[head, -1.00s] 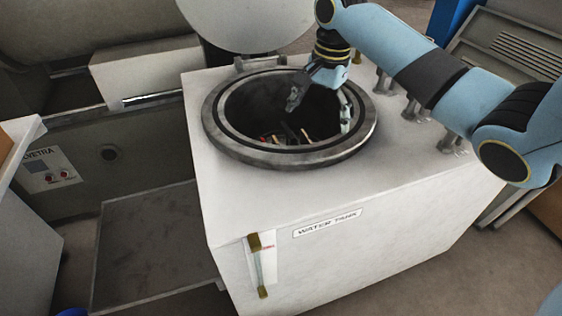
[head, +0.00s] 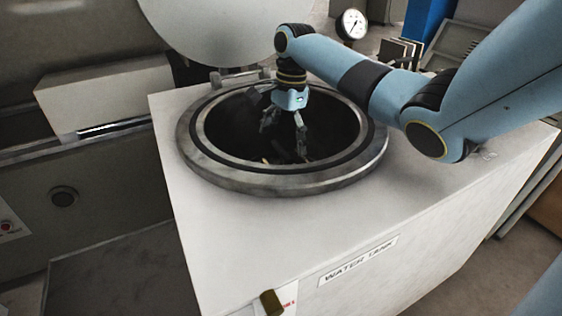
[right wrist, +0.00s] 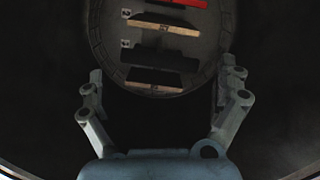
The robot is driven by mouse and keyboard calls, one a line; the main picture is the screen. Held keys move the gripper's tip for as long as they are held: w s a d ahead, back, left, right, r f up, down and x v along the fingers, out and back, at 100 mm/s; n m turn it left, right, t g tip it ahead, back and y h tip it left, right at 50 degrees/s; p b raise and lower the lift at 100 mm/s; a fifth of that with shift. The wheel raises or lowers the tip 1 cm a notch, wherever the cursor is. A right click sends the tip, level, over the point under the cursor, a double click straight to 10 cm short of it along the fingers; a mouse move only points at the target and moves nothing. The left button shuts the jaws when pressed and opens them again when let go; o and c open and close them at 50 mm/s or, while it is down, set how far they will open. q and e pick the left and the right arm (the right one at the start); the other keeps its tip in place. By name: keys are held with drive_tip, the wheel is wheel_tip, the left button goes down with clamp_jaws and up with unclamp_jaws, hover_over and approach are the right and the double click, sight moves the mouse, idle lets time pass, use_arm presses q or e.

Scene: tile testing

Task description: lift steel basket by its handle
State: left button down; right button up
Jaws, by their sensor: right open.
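My right gripper (head: 284,132) is open and points down into the round mouth of the water tank (head: 350,215). In the right wrist view its two fingers (right wrist: 162,85) stand wide apart with nothing between them. The steel basket (right wrist: 108,50) shows below and beyond the fingertips as a round grey container, apart from them. Several tiles, with pale, dark and red faces, lie in it, among them a pale-edged tile (right wrist: 163,27). I cannot make out the basket's handle. In the head view the tank's rim and my gripper hide most of the basket. My left gripper is not in view.
The tank's thick metal rim (head: 200,165) surrounds my wrist. The raised round lid (head: 215,25) stands behind the opening. A pressure gauge (head: 351,24) stands at the back right. The tank's white top is clear at the front.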

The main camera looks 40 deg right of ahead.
sight(282, 148)
drive_tip(key=f, duration=0.1)
drive_tip(key=f+b, duration=0.1)
drive_tip(key=f, duration=0.1)
drive_tip(key=shift+w+a+f, duration=0.15)
drive_tip(key=shift+a+f, duration=0.05)
drive_tip(key=shift+f, duration=0.1)
drive_tip(key=shift+f+b, duration=0.4)
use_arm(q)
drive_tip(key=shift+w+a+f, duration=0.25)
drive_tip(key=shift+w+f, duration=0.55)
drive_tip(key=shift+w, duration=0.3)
use_arm(e)
drive_tip(key=shift+r, duration=0.1)
drive_tip(key=c, duration=1.5)
drive_tip(key=shift+w+r, duration=0.1)
drive_tip(key=shift+r, duration=0.05)
drive_tip(key=shift+c, duration=0.2)
